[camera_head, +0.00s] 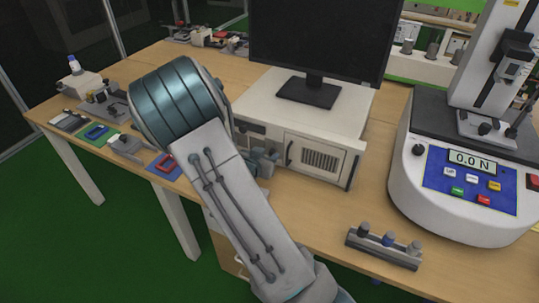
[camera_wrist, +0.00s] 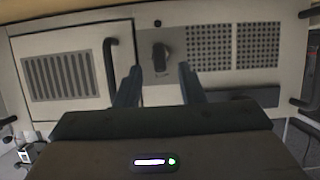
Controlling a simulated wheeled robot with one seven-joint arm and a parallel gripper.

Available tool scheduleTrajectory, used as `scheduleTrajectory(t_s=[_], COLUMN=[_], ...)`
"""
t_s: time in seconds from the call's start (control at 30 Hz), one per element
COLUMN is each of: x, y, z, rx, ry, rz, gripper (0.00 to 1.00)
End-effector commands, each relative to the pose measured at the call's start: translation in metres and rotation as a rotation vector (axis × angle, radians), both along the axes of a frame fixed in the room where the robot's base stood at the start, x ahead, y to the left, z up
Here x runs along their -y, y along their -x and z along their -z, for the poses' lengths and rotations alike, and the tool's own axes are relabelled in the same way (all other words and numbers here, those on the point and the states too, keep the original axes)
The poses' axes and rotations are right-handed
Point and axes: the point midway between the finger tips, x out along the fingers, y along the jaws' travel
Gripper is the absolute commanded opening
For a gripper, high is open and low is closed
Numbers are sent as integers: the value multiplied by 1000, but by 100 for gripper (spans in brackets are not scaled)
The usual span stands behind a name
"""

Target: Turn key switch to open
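The key switch (camera_wrist: 161,54) is a small dark knob on a grey plate on the front of a white equipment case (camera_head: 331,128). In the wrist view it stands between the tips of my gripper (camera_wrist: 159,72), slightly beyond them. The two dark fingers are apart, with a gap on each side of the knob, and hold nothing. I cannot tell how far the tips are from the panel. In the head view my gripper (camera_head: 262,162) is partly hidden by my forearm in front of the case, and the key switch is hidden.
A monitor (camera_head: 322,38) stands on the case. The case has dark handles (camera_wrist: 110,66) and vent grilles (camera_wrist: 62,76). A testing machine (camera_head: 470,190) stands at right, and a small rack with knobs (camera_head: 384,250) near the front edge. Small devices (camera_head: 98,100) lie at left.

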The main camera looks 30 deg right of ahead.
Motion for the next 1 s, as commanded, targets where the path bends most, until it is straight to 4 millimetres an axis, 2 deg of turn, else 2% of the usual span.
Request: scheduleTrajectory(t_s=[0.2, 0.53, 0.67, 1.0], x=[15, 17, 17, 17], y=[-12, -14, -14, -14], z=[8, 9, 9, 11], rx=[1, 0, 0, 18], ry=[-1, 0, 0, -14], rz=[0, -1, -1, 0], gripper=[35, 35, 0, 0])
